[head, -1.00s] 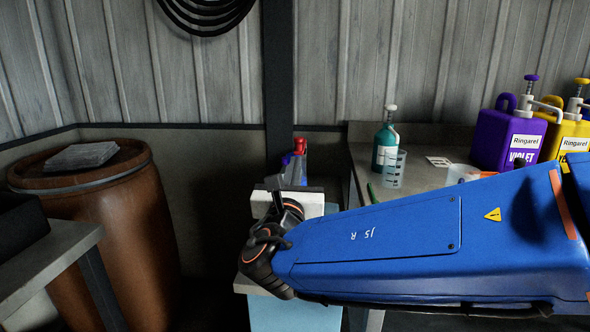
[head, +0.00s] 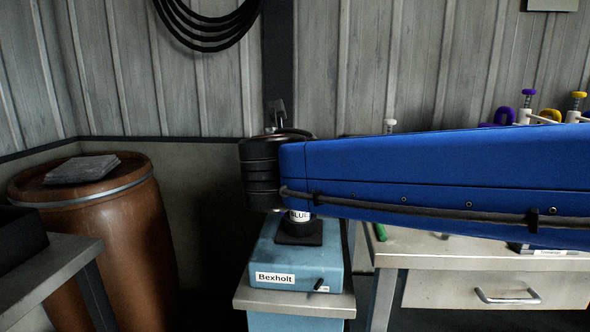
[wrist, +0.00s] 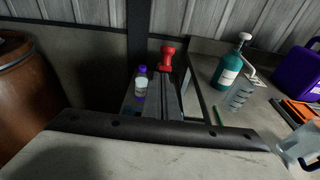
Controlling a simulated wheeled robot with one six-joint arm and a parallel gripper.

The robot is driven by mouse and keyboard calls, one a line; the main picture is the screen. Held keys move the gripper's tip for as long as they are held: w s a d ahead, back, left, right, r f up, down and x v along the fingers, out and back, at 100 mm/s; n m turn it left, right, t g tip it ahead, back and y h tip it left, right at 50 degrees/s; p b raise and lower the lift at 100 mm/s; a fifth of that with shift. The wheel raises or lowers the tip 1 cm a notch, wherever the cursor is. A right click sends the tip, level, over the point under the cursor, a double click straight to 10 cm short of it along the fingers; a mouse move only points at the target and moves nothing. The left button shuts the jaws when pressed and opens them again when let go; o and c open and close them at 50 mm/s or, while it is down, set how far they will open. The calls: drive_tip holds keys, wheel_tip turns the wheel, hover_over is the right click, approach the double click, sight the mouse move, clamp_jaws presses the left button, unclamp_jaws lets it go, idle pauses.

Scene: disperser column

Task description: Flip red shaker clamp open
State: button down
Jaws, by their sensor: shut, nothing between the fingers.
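The red clamp (wrist: 167,57) shows in the wrist view as a red knob-like part, upper centre, just beyond my fingertips. Touching or apart cannot be told. My gripper (wrist: 165,78) appears as narrow grey fingers closed together, with nothing seen between them. A purple-capped bottle (wrist: 140,85) stands left of the fingers. In the head view the blue Bexholt shaker (head: 297,266) sits on a small stand, with a bottle (head: 299,216) on its black plate. My blue arm hides the clamp and fingers there.
A workbench (head: 430,248) stands to the right. It carries a teal bottle (wrist: 228,66), a beaker (wrist: 239,96) and a violet jug (wrist: 296,68). A brown barrel (head: 105,240) stands at the left. The wall (head: 370,70) is close behind the shaker.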

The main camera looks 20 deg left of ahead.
drive_tip(key=w+r+g, duration=0.1)
drive_tip(key=r+g, duration=0.1)
drive_tip(key=w+r+g+h, duration=0.1)
drive_tip(key=w+r+g, duration=0.1)
drive_tip(key=w+a+r+g, duration=0.1)
drive_tip(key=r+g, duration=0.1)
drive_tip(key=shift+w+r+g+h, duration=0.2)
drive_tip(key=shift+r+g+h, duration=0.15)
drive_tip(key=shift+g+h, duration=0.05)
drive_tip(key=shift+w+a+r, duration=0.15)
drive_tip(key=shift+w+r, duration=0.25)
drive_tip(key=shift+w, duration=0.1)
drive_tip(key=w+a+r, duration=0.1)
drive_tip(key=w+r, duration=0.1)
drive_tip(key=w, duration=0.4)
drive_tip(key=shift+a+r, duration=0.15)
drive_tip(key=shift+a, duration=0.1)
drive_tip(key=shift+w, duration=0.2)
